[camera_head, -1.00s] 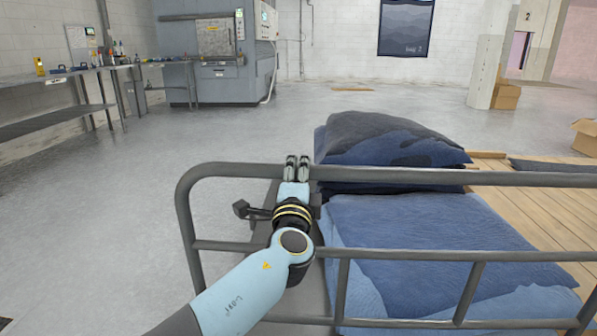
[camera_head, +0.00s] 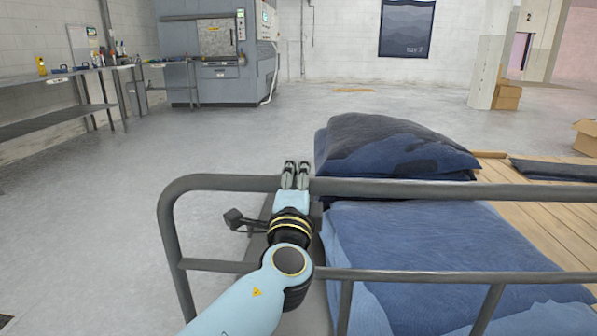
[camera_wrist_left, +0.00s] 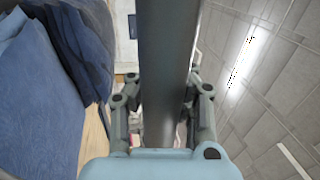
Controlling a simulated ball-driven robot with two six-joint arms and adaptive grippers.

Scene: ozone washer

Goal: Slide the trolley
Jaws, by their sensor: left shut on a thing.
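The trolley's grey tubular handle rail (camera_head: 420,189) runs across the near part of the head view, with a lower bar below it. The trolley carries folded blue jeans (camera_head: 430,250) and a darker pile of denim (camera_head: 385,150). My left gripper (camera_head: 295,178) is shut on the top rail, left of the denim. In the left wrist view the rail (camera_wrist_left: 168,70) passes between the two fingers of the gripper (camera_wrist_left: 165,105). My right gripper is not in view.
A grey washing machine (camera_head: 215,60) stands at the back left, beside a long workbench (camera_head: 60,115). Cardboard boxes (camera_head: 507,97) stand by a pillar at the right. The floor ahead and left is clear.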

